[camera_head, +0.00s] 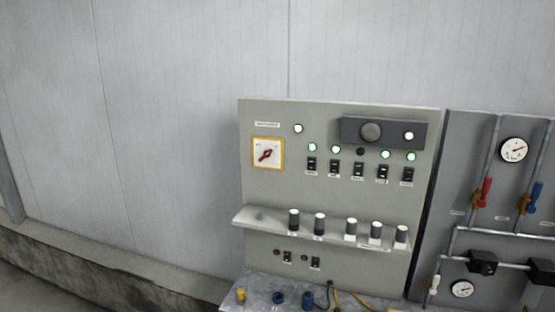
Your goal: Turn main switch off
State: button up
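The main switch (266,153) is a red rotary handle on a white plate with a yellow frame, at the upper left of a grey control panel (270,205). The red handle sits at a slant, from lower left to upper right. The lettering on the plate is too small to read. A round white lamp (298,128) is to the upper right of the switch. Several green-lit lamps (337,149) show above a row of black toggle switches (334,167). My gripper is not in this view, and nothing covers the switch.
A shelf ledge with several black and white knobs (320,224) juts out below the switch. A second panel with gauges (514,150), pipes and red and blue valve handles (485,191) stands at right. The wall left of the panel is bare.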

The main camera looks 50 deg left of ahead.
aim_at(266, 154)
jog(key=z, duration=0.2)
jog(key=k, duration=1.1)
jog(key=u, duration=1.3)
jog(key=i, duration=1)
jog(key=u, duration=0.05)
